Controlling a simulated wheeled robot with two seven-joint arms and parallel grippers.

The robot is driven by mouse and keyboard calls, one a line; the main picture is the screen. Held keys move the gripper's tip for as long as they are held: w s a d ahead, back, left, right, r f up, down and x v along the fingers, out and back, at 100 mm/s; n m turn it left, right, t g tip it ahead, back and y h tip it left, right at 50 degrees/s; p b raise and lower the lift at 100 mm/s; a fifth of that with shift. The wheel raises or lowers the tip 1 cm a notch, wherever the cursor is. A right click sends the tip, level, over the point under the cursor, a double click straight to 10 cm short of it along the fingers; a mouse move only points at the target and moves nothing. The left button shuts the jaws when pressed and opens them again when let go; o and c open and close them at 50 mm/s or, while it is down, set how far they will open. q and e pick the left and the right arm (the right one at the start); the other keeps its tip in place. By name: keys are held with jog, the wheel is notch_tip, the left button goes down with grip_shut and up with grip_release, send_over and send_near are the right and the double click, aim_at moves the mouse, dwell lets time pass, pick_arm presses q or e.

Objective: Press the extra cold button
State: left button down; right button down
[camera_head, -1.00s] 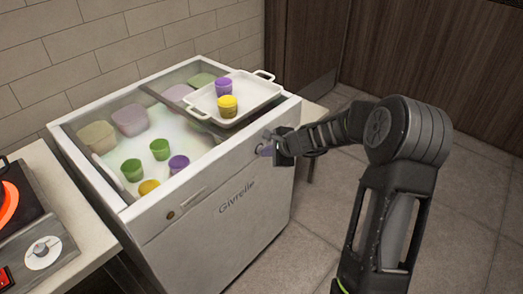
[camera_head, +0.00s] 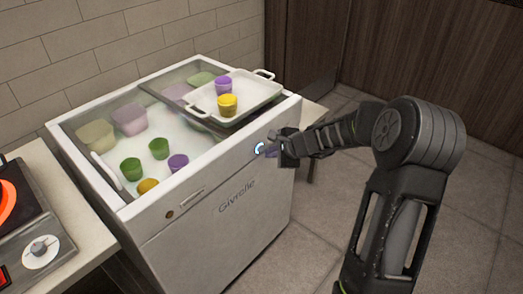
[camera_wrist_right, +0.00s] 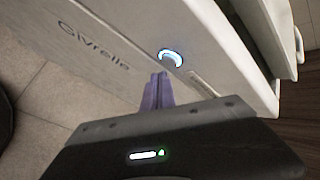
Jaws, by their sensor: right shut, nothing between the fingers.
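The extra cold button (camera_head: 260,149) is on the upper right of the white freezer's (camera_head: 205,245) front panel. It shows a lit bluish-white ring, which also appears in the right wrist view (camera_wrist_right: 171,57). My right gripper (camera_head: 271,152) is shut and empty, its purple fingertips just right of the button in the head view. In the right wrist view the fingertips (camera_wrist_right: 160,80) sit just below the ring and appear slightly apart from it, though the exact gap is hard to tell. My left gripper is not in view.
A white tray (camera_head: 262,93) with a purple tub and a yellow tub rests on the freezer's top right. Several coloured tubs stand in the frosty well. A counter with a cooker and knob (camera_head: 41,251) is at left. Floor (camera_head: 300,255) is clear in front.

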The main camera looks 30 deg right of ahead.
jog(key=s+b, duration=0.1)
jog(key=s, duration=0.1)
jog(key=s+d+b, duration=0.1)
jog(key=s, duration=0.2)
jog(key=shift+d, duration=0.2)
dwell(0.4)
